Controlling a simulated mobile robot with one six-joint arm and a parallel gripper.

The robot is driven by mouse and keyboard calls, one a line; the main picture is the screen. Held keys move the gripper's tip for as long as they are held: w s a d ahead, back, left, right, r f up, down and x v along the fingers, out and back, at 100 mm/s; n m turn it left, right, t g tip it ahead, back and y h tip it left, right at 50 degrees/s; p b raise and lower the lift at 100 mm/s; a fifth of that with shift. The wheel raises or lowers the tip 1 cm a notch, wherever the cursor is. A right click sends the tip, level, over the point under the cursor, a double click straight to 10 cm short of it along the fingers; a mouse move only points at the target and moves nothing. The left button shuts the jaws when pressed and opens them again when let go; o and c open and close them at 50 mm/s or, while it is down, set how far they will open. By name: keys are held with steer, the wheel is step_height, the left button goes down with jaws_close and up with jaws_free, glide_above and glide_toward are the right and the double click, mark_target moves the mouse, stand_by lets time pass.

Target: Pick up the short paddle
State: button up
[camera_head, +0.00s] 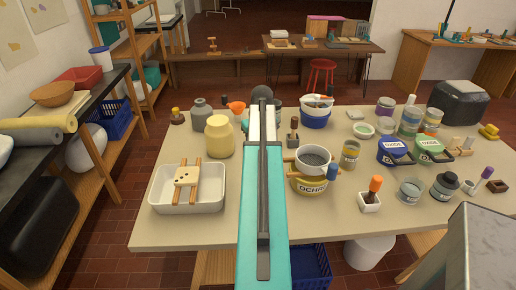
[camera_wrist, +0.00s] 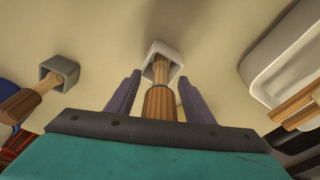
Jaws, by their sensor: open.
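My gripper (camera_wrist: 159,77) is open in the wrist view, with its two purple fingers apart. Between them a ribbed wooden handle (camera_wrist: 160,102) stands in a pale square cup (camera_wrist: 153,48). The handle has a thicker near end and a thinner part going into the cup. Its lower end is hidden in the cup, so I cannot tell whether this is the short paddle. A second wooden handle (camera_wrist: 22,103) leans out of a grey square cup (camera_wrist: 62,72) at the left. In the head view my arm hides the fingers and the handle between them.
A white tray (camera_head: 190,208) with wooden sticks is left of my arm, and its rim shows at the wrist view's right (camera_wrist: 262,75). A yellow jar (camera_head: 219,138) stands behind it. An ochre tin (camera_head: 312,187) and a white holder (camera_head: 369,203) stand to the right.

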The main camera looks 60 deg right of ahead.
steer(key=shift+c, duration=0.2)
steer(key=c, duration=1.1)
steer(key=shift+r, duration=0.1)
steer(key=shift+r+b, duration=0.85)
steer(key=shift+r, duration=4.05)
steer(key=shift+r+p, duration=2.85)
steer(key=shift+r, duration=0.95)
